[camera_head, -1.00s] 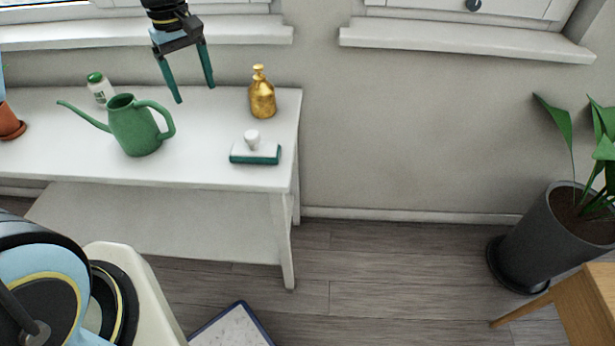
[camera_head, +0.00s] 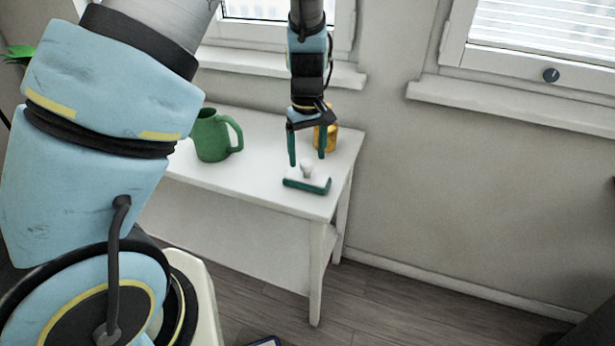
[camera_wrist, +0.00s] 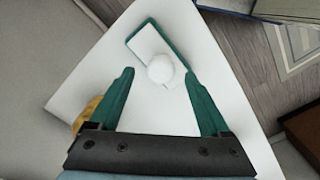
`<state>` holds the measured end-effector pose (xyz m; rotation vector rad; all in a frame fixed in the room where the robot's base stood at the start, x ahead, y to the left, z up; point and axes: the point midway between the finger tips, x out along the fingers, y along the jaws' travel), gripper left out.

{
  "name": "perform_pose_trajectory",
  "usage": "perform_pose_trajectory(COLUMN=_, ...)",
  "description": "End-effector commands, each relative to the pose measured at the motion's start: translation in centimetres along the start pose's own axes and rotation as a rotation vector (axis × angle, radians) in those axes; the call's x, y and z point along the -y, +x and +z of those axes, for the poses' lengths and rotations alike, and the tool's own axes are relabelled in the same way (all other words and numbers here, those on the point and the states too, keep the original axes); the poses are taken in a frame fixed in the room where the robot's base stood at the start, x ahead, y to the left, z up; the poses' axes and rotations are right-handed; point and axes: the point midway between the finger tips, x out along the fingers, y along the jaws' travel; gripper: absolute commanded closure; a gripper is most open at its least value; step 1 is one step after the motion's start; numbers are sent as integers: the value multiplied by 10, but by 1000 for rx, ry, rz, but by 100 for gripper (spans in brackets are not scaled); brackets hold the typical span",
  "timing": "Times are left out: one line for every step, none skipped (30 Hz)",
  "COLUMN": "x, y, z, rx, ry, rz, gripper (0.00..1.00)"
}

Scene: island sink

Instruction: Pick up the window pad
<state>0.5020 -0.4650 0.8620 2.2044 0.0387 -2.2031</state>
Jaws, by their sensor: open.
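The window pad (camera_head: 306,184) is a white block with a green edge and a round white knob on top. It lies on the white table near the table's front right end. My gripper (camera_head: 307,163) is open and empty, pointing down just above the pad. In the wrist view, the window pad (camera_wrist: 150,45) is ahead of the fingertips, and its white knob lies roughly between the lines of the two green fingers of my gripper (camera_wrist: 160,75). I see no contact between the fingers and the pad.
A gold bottle (camera_head: 328,136) stands close behind my gripper and is partly hidden by it. A green watering can (camera_head: 213,136) stands to the left on the white table (camera_head: 262,150). Window sills (camera_head: 335,75) jut out above the table. The table's right edge is close to the pad.

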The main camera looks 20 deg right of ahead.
Motion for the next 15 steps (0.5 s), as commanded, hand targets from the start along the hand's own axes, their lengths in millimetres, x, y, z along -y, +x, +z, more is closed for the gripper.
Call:
perform_pose_trajectory(x=2, y=6, z=2, rx=4, ry=-3, rz=-4, gripper=19)
perform_pose_trajectory(x=3, y=11, z=3, rx=4, ry=-2, rz=-5, gripper=19)
perform_pose_trajectory(x=2, y=18, z=3, rx=3, ry=-2, rz=-3, gripper=19)
perform_pose_trajectory(x=2, y=21, z=2, rx=3, ry=-2, rz=-3, gripper=19)
perform_pose_trajectory(x=2, y=25, z=2, rx=2, ry=-2, rz=-3, gripper=19)
perform_pose_trajectory(x=2, y=28, z=2, rx=2, ry=-2, rz=-2, gripper=19)
perform_pose_trajectory(x=2, y=30, z=3, rx=2, ry=-1, rz=-2, gripper=19)
perform_pose_trajectory(x=2, y=31, z=3, rx=2, ry=-1, rz=-1, gripper=19)
perform_pose_trajectory(x=1, y=32, z=3, rx=1, ry=-1, rz=0, gripper=19)
perform_pose_trajectory(x=1, y=33, z=2, rx=1, ry=-1, rz=0, gripper=19)
perform_pose_trajectory(x=1, y=33, z=2, rx=1, ry=-1, rz=0, gripper=19)
perform_pose_trajectory(x=1, y=33, z=2, rx=0, ry=-1, rz=0, gripper=19)
perform_pose_trajectory(x=1, y=33, z=2, rx=0, ry=-1, rz=0, gripper=19)
perform_pose_trajectory(x=1, y=33, z=2, rx=0, ry=-1, rz=0, gripper=19)
perform_pose_trajectory(x=1, y=33, z=2, rx=0, ry=-1, rz=0, gripper=19)
